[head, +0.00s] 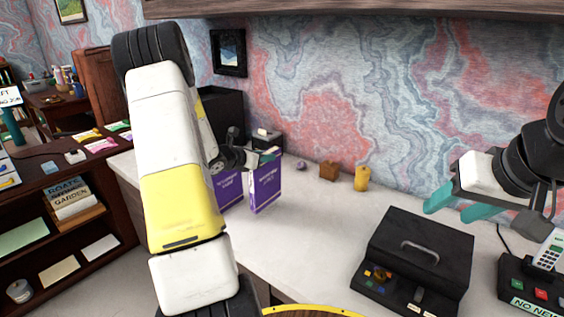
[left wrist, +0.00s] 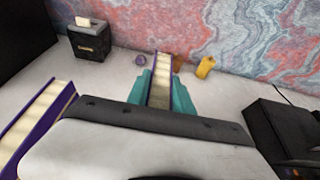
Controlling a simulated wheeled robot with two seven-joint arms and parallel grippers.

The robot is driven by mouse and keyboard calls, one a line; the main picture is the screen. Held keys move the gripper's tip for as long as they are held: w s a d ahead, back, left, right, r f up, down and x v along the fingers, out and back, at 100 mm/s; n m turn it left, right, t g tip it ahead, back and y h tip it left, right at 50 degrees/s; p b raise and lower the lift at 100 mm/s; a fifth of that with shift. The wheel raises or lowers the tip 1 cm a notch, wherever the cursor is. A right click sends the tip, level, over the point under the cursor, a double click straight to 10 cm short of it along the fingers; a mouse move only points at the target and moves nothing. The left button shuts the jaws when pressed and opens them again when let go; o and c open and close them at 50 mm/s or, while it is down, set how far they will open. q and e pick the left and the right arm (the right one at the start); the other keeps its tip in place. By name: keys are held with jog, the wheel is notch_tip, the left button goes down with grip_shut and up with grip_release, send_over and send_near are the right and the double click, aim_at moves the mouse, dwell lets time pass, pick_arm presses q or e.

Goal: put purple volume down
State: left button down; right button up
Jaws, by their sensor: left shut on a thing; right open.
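A purple volume (head: 265,187) with pale pages stands upright in the head view; in the left wrist view its page edge (left wrist: 160,78) shows between teal fingers. My left gripper (head: 268,154) is shut on it near the top; it also shows in the left wrist view (left wrist: 161,92). The volume's lower edge is at or just above the white desktop (head: 310,225); I cannot tell which. A second purple volume (head: 229,190) stands just left of it, partly hidden by my arm, and shows at the left of the wrist view (left wrist: 38,118). My right gripper (head: 459,205) is open and empty at the right.
A yellow object (head: 362,179), a brown block (head: 329,170) and a small purple item (head: 301,165) sit near the wall. A black case (head: 415,255) and a phone base (head: 535,285) stand at the right. Desktop between volumes and case is clear.

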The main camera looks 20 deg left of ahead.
aim_at(266, 165)
pick_arm(q)
jog(key=shift+w, duration=0.55)
jog(key=shift+f, duration=1.8)
jog(key=c, duration=1.6)
grip_release()
jog(key=shift+s+f, duration=0.1)
jog(key=shift+f, duration=0.1)
jog(key=o, duration=0.5)
jog(key=shift+r, duration=0.1)
